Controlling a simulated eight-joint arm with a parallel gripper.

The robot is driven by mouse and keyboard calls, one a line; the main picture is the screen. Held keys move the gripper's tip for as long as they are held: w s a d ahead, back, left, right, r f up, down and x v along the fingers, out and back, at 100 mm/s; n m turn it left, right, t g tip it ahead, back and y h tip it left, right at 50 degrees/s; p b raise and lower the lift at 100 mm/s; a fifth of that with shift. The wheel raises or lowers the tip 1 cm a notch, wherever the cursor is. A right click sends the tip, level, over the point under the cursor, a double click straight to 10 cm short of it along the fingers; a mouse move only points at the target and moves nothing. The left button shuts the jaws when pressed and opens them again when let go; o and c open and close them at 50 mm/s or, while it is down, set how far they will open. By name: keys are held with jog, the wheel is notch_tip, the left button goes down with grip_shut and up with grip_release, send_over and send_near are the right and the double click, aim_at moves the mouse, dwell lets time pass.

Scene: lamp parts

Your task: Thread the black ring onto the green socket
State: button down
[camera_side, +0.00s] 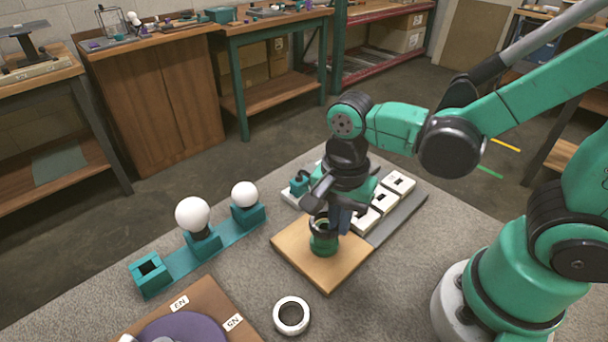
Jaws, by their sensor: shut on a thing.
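The green socket (323,244) stands upright on a square wooden board (296,246) near the middle of the mat. My gripper (325,215) points down over the socket and is shut on the black ring (321,224). The ring is at the socket's upper end. The fingers partly cover it, and I cannot tell whether it is around the socket or just above its rim.
A teal rack (174,264) with two white bulbs (193,214) (245,194) stands at left. A white ring-shaped piece (291,315) lies in front. A purple disc (183,331) sits on a labelled board at the lower left. White switch plates (398,183) lie behind the board.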

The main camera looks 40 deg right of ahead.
jog(key=m, duration=0.2)
jog(key=a+m, duration=0.1)
jog(key=m, duration=0.3)
jog(key=shift+s+a+f, duration=0.2)
jog(key=shift+s+f, duration=0.1)
jog(key=shift+s, duration=0.05)
